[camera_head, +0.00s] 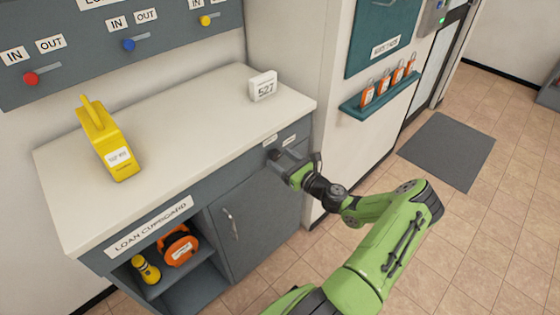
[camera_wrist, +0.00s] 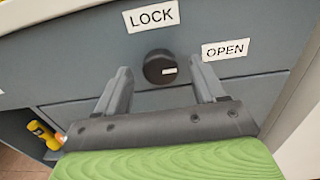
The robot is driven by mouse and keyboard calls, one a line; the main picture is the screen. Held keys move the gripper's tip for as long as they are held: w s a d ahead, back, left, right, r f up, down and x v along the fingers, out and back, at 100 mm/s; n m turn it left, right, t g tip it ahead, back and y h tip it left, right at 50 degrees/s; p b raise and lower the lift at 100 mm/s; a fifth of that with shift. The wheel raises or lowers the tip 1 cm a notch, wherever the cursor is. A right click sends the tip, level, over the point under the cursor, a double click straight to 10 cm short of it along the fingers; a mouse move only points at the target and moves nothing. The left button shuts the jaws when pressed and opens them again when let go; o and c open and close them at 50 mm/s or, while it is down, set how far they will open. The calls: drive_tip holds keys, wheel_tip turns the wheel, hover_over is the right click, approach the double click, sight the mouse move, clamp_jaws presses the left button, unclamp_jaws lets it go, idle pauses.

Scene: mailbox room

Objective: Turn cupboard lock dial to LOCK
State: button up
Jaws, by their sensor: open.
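The round black lock dial (camera_wrist: 158,66) sits on the grey cupboard front in the wrist view. Its small white mark is on the right side, toward the OPEN label (camera_wrist: 226,49). The LOCK label (camera_wrist: 151,17) is above the dial. My gripper (camera_wrist: 160,76) is open, one finger on each side of the dial with gaps visible; I cannot tell how near the tips are to the panel. In the head view my gripper (camera_head: 284,162) is at the upper right of the loan cupboard (camera_head: 255,205), largely hiding the dial.
The countertop (camera_head: 190,115) above holds a yellow device (camera_head: 108,145) and a white 527 block (camera_head: 263,86). The cupboard door handle (camera_head: 232,224) is below left of my gripper. An open shelf holds an orange reel (camera_head: 180,245) and yellow torch (camera_head: 145,270). Floor at right is clear.

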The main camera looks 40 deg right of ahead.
drive_tip(key=shift+w, duration=0.55)
drive_tip(key=c, duration=1)
drive_tip(key=shift+c, duration=0.2)
